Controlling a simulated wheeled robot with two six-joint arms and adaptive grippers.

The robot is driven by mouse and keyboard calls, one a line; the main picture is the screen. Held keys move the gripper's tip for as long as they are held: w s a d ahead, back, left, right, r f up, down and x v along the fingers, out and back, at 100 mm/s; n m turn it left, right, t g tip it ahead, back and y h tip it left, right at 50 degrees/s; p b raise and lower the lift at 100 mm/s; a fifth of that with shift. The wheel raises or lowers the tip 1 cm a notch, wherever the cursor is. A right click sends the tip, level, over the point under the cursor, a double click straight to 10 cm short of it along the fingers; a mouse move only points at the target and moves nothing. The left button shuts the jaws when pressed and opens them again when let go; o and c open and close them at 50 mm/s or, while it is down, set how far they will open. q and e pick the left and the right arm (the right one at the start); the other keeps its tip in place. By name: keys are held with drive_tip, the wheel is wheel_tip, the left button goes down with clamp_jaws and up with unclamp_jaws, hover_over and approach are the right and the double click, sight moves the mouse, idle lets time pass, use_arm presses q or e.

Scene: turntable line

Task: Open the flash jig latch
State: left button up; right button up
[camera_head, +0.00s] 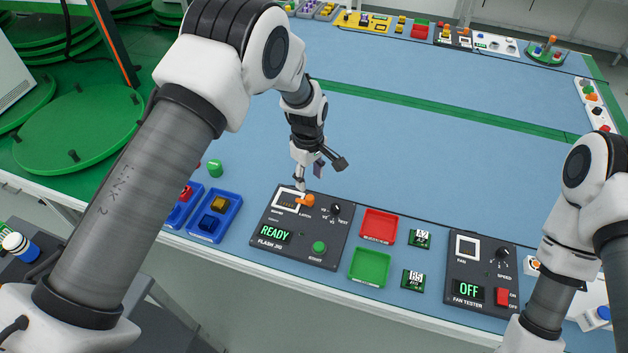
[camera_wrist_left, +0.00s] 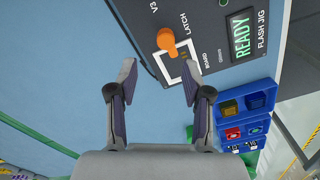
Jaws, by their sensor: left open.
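The flash jig (camera_head: 285,240) is a dark panel at the table's near edge; its green display reads READY. Its orange latch (camera_head: 308,200) sits beside the white-framed board slot (camera_head: 290,197), its lever reaching over the frame's edge. In the left wrist view the latch (camera_wrist_left: 167,40) lies just beyond the fingertips, with the white frame (camera_wrist_left: 179,66) below it. My left gripper (camera_head: 320,172) is open and empty above the jig's far edge, apart from the latch. The left wrist view shows both fingers spread (camera_wrist_left: 158,80). My right gripper is out of view.
The jig has a green button (camera_head: 319,247) and a dark selector knob (camera_head: 336,209). Blue bins (camera_head: 232,229) stand to the left. A red tray (camera_head: 379,225), a green tray (camera_head: 370,266) and the fan tester (camera_head: 480,270) stand to the right.

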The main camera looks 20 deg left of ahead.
sight(310, 198)
use_arm(q)
drive_tip(key=shift+s+d+f+p, duration=0.15)
drive_tip(key=shift+s+f+p, duration=0.1)
drive_tip(key=shift+s+f, duration=0.25)
drive_tip(key=shift+s+d+f+p, duration=0.1)
drive_tip(key=shift+s+f+p, duration=0.15)
drive_tip(key=shift+f, duration=0.35)
drive_tip(key=f, duration=0.4)
drive_tip(key=shift+w+a+f+p, duration=0.1)
drive_tip(key=shift+w+f+p, duration=0.05)
drive_tip(key=shift+w+p, duration=0.15)
drive_tip(key=shift+w+f, duration=0.1)
drive_tip(key=shift+f, duration=0.1)
drive_tip(key=shift+s+r, duration=0.15)
drive_tip(key=shift+s, duration=0.05)
clamp_jaws()
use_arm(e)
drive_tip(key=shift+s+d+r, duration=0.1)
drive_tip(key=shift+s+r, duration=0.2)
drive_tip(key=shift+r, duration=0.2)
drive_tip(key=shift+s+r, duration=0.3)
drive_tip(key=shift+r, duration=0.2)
